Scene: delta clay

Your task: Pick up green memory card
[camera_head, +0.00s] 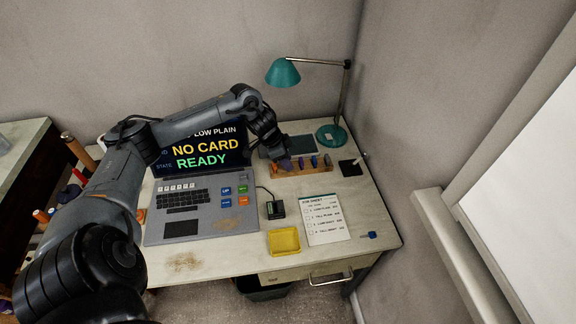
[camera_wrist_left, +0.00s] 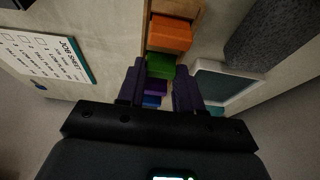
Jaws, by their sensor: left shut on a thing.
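The green memory card (camera_wrist_left: 161,63) shows in the wrist view between the two fingertips of my left gripper (camera_wrist_left: 160,74). The gripper is shut on it. The card stands in line with the other cards of the wooden rack (camera_head: 312,169); I cannot tell whether it is seated or raised. In the head view my left gripper (camera_head: 280,160) is at the rack's left end and hides the green card. An orange card (camera_wrist_left: 171,34) is on one side of it, purple (camera_wrist_left: 156,86) and blue (camera_wrist_left: 152,100) cards on the other. My right gripper is not in view.
A laptop (camera_head: 180,228) reads "NO CARD READY". A small black device (camera_head: 276,209), a yellow tray (camera_head: 284,241), a job sheet (camera_head: 327,218) and a blue item (camera_head: 370,235) lie in front. A teal lamp (camera_head: 331,135) stands behind the rack, near the wall.

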